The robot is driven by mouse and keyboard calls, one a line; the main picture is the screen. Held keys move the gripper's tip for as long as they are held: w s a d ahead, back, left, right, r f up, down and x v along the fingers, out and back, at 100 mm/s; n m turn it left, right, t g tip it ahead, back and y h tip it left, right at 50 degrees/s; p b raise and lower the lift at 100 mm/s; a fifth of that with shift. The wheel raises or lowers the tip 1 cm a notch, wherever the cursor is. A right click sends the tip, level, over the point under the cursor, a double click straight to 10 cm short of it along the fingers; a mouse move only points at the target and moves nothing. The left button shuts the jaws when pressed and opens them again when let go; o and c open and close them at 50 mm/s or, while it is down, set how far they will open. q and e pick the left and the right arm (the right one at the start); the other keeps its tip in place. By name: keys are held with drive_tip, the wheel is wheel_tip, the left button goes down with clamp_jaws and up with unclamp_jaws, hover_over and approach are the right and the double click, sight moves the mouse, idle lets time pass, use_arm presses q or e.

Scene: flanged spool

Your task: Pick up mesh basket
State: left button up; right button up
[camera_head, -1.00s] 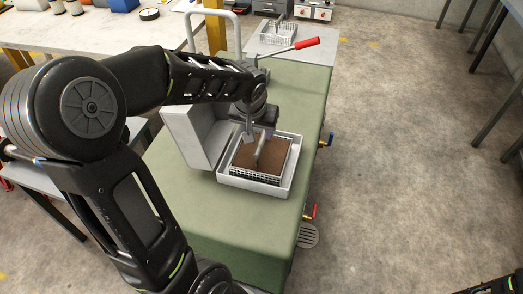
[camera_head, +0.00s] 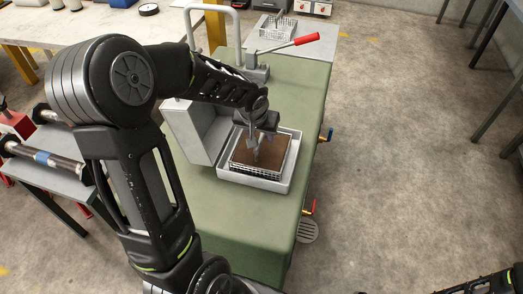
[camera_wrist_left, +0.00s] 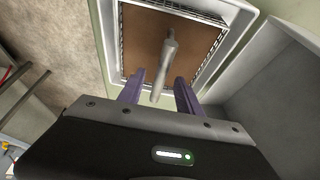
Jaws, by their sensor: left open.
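The mesh basket (camera_head: 254,172) is a wire-sided square with a brown inside and an upright grey handle in its middle. It sits in a shallow white tub (camera_head: 284,182) on the green-topped bench. My left gripper (camera_head: 254,146) is over the basket, pointing down at the handle. In the left wrist view its two purple fingers (camera_wrist_left: 160,92) are spread apart, with the handle (camera_wrist_left: 166,62) standing between or just beyond them. Contact with the handle cannot be told. Only a dark bit of my right arm shows at the bottom right of the head view.
A grey box-shaped lid (camera_head: 195,132) stands upright at the tub's left. Behind are a lever with a red grip (camera_head: 306,39) and a white tubular handle (camera_head: 209,8). A second wire basket (camera_head: 278,27) sits on the far table. Open floor lies right of the bench.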

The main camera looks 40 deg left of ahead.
use_arm(q)
drive_tip(key=x, duration=0.2)
drive_tip(key=shift+w+a+f, duration=0.1)
drive_tip(key=shift+w+f, duration=0.05)
drive_tip(key=shift+f, duration=0.05)
drive_tip(key=shift+f+b, duration=0.25)
drive_tip(key=shift+b, duration=0.25)
idle(0.8)
drive_tip(key=shift+c, duration=0.4)
clamp_jaws()
idle(1.1)
